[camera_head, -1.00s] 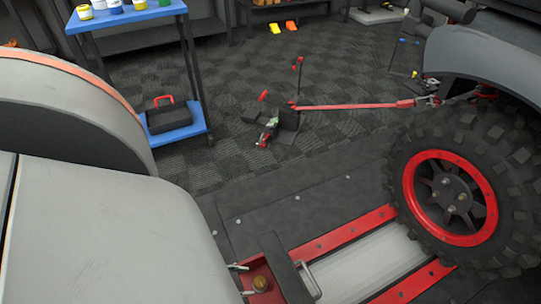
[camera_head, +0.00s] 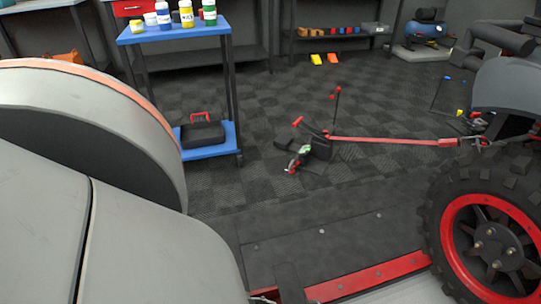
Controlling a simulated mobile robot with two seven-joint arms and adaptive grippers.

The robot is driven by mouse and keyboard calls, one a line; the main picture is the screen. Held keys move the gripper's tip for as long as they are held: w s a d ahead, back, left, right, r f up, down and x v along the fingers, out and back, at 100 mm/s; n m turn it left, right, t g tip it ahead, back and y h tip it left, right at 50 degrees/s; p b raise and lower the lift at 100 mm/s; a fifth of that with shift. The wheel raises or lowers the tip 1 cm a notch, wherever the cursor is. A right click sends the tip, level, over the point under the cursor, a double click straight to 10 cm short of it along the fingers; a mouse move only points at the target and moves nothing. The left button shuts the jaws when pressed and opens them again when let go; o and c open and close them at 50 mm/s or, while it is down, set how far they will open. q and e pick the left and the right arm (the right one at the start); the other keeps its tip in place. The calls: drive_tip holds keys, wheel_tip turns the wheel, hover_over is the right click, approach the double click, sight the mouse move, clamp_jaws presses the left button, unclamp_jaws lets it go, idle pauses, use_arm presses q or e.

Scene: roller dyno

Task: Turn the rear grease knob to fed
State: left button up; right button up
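I cannot make out the rear grease knob in this view. The roller dyno's red frame rail (camera_head: 375,276) runs along the bottom edge, with a dark bar (camera_head: 290,284) crossing it at its left end. A small red piece (camera_head: 265,294) beside the bar is cut off by the bottom edge. The vehicle's knobbly tyre (camera_head: 440,225) with a red rim stands on the dyno at the right. Neither of my grippers is in view.
Pale rounded parts, likely my own body, hide the left. A blue cart (camera_head: 228,135) holds bottles and a black toolbox (camera_head: 203,133). A red strap (camera_head: 390,140) runs from a floor anchor (camera_head: 310,150) to the vehicle.

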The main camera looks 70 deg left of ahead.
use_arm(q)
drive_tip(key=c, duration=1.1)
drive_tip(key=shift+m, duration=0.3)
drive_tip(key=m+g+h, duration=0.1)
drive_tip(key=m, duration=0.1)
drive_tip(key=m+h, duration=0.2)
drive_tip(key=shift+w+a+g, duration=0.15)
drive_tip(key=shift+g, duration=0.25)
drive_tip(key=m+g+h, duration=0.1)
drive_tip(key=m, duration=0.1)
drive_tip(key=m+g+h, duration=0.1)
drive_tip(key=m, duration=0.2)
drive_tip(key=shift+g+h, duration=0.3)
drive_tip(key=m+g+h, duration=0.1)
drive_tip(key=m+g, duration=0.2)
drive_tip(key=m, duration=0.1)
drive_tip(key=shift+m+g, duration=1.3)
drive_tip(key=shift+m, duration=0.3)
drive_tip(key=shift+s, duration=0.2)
